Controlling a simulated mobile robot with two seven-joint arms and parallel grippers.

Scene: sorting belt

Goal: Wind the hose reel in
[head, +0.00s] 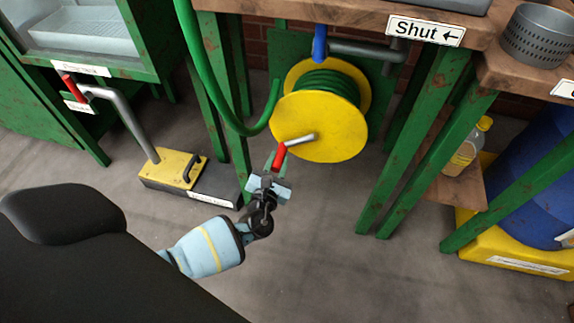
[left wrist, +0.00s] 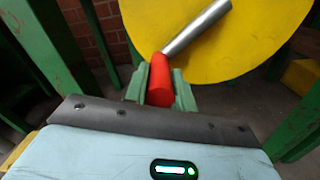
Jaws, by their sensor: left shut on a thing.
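The hose reel (head: 335,128) has yellow discs with green hose (head: 325,84) wound between them. It hangs under the wooden bench, and a length of hose (head: 208,75) loops down on its left. A grey crank arm (head: 301,140) ends in a red handle (head: 280,155) at the reel's lower left. My left gripper (head: 273,172) is shut on the red handle. In the left wrist view the red handle (left wrist: 160,80) sits between the green fingers, with the yellow disc (left wrist: 225,35) behind. My right gripper is not in view.
Green bench legs (head: 425,140) stand on both sides of the reel. A yellow and black pedal unit (head: 180,170) is on the floor at left. A blue lever (head: 320,44) is above the reel. A blue drum (head: 540,180) stands at right. The floor in front is clear.

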